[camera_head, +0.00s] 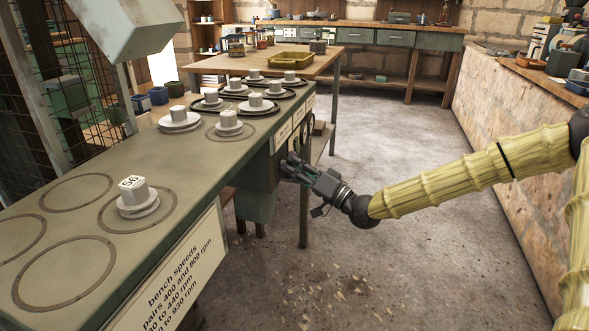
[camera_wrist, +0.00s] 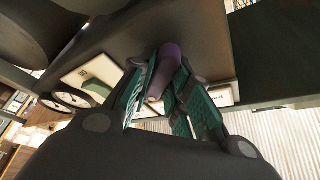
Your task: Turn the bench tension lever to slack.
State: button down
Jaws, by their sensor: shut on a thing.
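My gripper (camera_head: 290,165) is at the front side of the green-grey bench (camera_head: 190,158), below its top edge. In the wrist view my gripper (camera_wrist: 165,85) has its teal finger pads closed around a purple cylindrical handle (camera_wrist: 169,62), which looks like the tension lever's grip. The rest of the lever is hidden by the fingers and the dark surface behind. In the head view the lever is hidden behind my gripper, so its setting cannot be read.
Several pale stepped pulleys stand on the bench top, one marked 50 (camera_head: 133,190) near the front. A speed sign (camera_head: 175,275) hangs on the bench front. A wooden table with a yellow tray (camera_head: 291,61) stands behind. The floor (camera_head: 400,100) is mostly clear; a stone-faced counter (camera_head: 510,130) is at right.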

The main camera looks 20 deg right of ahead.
jog(key=shift+w+d+n+g+y+p, duration=0.15)
jog(key=shift+n+g+y, duration=0.65)
jog(key=shift+n, duration=1.35)
jog(key=shift+s+a+n+g+y+p, duration=0.15)
jog(key=shift+n+g+y, duration=0.3)
jog(key=shift+n+y, duration=1.15)
jog(key=shift+w+d+n+g+y+p, duration=0.15)
jog(key=shift+n+g+y+p, duration=0.35)
jog(key=shift+n, duration=2.15)
jog(key=c, duration=1.4)
grip_release()
jog(key=shift+o, duration=0.2)
jog(key=v, duration=1.2)
jog(key=shift+d+r, duration=0.1)
